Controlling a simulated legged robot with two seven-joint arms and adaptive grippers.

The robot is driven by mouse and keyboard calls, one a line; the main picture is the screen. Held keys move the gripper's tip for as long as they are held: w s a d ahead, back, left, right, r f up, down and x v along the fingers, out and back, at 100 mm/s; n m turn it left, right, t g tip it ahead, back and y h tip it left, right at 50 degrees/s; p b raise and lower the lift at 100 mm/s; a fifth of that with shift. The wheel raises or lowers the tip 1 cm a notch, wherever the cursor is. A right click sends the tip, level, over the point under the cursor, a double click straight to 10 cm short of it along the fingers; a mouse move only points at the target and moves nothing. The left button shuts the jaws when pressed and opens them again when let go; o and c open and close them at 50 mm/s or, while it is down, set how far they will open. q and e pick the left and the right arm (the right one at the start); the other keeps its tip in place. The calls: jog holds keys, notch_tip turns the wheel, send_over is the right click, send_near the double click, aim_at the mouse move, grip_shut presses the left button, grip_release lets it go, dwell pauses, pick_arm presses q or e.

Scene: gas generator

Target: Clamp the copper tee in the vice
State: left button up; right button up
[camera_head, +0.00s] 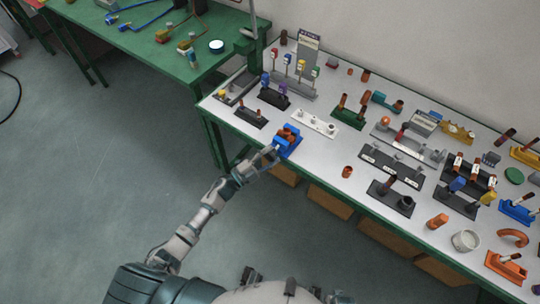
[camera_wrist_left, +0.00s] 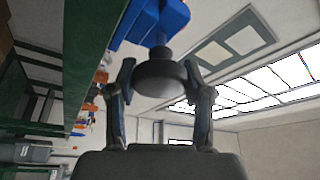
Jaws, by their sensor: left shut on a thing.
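The blue vice (camera_head: 291,147) stands at the front edge of the white-topped bench. The copper tee (camera_head: 288,132) sits at its jaws; whether they press on it is too small to tell. My left gripper (camera_head: 272,153) reaches the vice from the front. In the left wrist view, the gripper (camera_wrist_left: 159,75) is shut on the dark round vice knob (camera_wrist_left: 160,82), one finger on each side. The knob joins the blue vice body (camera_wrist_left: 150,22) by a short shaft. The copper tee cannot be made out there. My right gripper is not in view.
A white rack (camera_head: 313,123) and a small black rack (camera_head: 250,116) stand close to the vice. A loose copper fitting (camera_head: 347,172) lies to the right. The bench top (camera_head: 325,150) right of the vice is mostly clear. A green table (camera_head: 150,45) stands at the back left.

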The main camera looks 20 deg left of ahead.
pick_arm(q)
jog(key=shift+s+d+f, duration=0.1)
jog(key=shift+f, duration=0.05)
jog(key=o, duration=1.2)
jog(key=shift+c, duration=0.2)
jog(key=v, duration=1.2)
jog(key=s+a+f+n+g+y, duration=0.1)
jog(key=s+a+f+n+y, duration=0.1)
jog(key=f+n+y, duration=0.6)
jog(key=s+a+f+n+g+y, duration=0.2)
jog(key=f+n+y, duration=0.15)
jog(key=f, duration=0.85)
jog(key=s+d+f+n+g, duration=0.2)
jog(key=s+f, duration=0.3)
jog(key=s, duration=0.3)
jog(key=s+d+f+n+g, duration=0.1)
jog(key=s+f+n+g, duration=0.1)
jog(key=s+f+g, duration=0.3)
jog(key=s+d+f+n+g+y+p, duration=0.1)
jog(key=s+f+g, duration=0.3)
jog(key=s, duration=0.8)
notch_tip(320, 180, down, 2)
jog(key=shift+s+d+f+n, duration=0.25)
jog(key=shift+d+n, duration=0.4)
jog(key=shift+d, duration=0.2)
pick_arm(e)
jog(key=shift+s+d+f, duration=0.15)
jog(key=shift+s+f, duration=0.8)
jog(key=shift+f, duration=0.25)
